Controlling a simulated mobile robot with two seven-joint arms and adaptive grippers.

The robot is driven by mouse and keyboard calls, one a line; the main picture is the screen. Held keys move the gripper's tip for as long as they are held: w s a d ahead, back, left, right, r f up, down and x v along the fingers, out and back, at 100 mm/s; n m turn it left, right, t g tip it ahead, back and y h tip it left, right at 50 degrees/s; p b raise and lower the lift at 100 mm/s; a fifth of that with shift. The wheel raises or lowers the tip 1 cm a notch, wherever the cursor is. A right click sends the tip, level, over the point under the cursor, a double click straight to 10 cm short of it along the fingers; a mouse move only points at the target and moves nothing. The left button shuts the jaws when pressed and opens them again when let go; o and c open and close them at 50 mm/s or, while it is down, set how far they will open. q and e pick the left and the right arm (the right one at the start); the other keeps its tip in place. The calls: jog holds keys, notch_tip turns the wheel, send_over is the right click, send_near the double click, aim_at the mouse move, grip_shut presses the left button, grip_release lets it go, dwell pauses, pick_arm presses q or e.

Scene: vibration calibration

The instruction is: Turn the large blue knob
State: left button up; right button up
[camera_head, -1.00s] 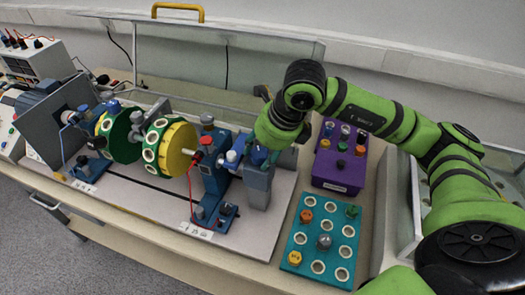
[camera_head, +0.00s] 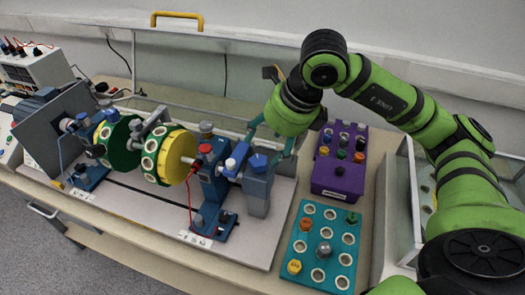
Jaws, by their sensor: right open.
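A large blue knob (camera_head: 258,163) sits on top of the grey-blue block at the right end of the rig. My left gripper is not in view.
The rig has green and yellow drums (camera_head: 172,155) and a blue stand (camera_head: 213,185). A purple box (camera_head: 338,180) with knobs and a teal tray (camera_head: 305,245) stand to the right. A clear panel runs behind.

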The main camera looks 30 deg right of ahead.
jog(key=v, duration=0.5)
jog(key=shift+r, duration=0.15)
dwell(0.8)
